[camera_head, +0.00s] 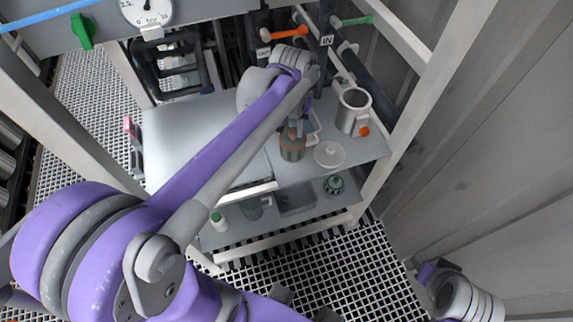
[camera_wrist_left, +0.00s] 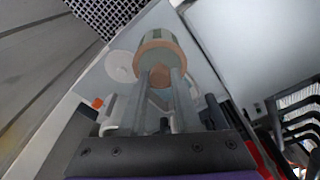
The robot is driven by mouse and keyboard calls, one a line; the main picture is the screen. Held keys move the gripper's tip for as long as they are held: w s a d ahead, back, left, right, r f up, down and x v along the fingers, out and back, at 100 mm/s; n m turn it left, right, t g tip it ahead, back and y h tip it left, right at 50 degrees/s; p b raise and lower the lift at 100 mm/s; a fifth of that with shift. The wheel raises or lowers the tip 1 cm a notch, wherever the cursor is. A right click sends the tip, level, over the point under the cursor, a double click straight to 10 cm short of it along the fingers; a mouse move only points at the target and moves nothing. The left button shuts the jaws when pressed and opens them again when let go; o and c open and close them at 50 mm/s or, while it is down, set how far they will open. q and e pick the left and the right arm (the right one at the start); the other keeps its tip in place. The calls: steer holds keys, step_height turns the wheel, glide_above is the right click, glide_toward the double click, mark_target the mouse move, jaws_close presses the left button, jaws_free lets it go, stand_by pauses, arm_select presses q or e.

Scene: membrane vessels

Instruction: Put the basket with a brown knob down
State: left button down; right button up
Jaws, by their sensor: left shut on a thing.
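The basket with a brown knob (camera_head: 292,148) is a small grey-green cylinder with copper-brown bands, over the front part of the upper grey shelf (camera_head: 200,140). In the left wrist view the basket (camera_wrist_left: 158,44) is at the top middle, with its brown knob (camera_wrist_left: 160,76) between the fingers. My left gripper (camera_head: 295,125) reaches down from above and is shut on the knob; it also shows in the left wrist view (camera_wrist_left: 160,84). The basket looks about upright. I cannot tell whether its bottom touches the shelf.
A white round dish (camera_head: 329,155) is just right of the basket. A metal canister (camera_head: 354,108) with an orange knob stands behind it, near the right post. A green-topped vessel (camera_head: 333,185) and a green-capped bottle (camera_head: 218,221) are on the lower shelf. The upper shelf's left is clear.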

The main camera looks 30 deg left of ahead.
mark_target(294, 139)
arm_select(q)
step_height(294, 139, down, 5)
steer(key=shift+w+r, duration=0.15)
steer(key=shift+r, duration=0.05)
steer(key=shift+f+b, duration=0.3)
steer(key=shift+f, duration=1.95)
steer(key=shift+f, duration=0.15)
steer(key=c, duration=0.6)
jaws_free()
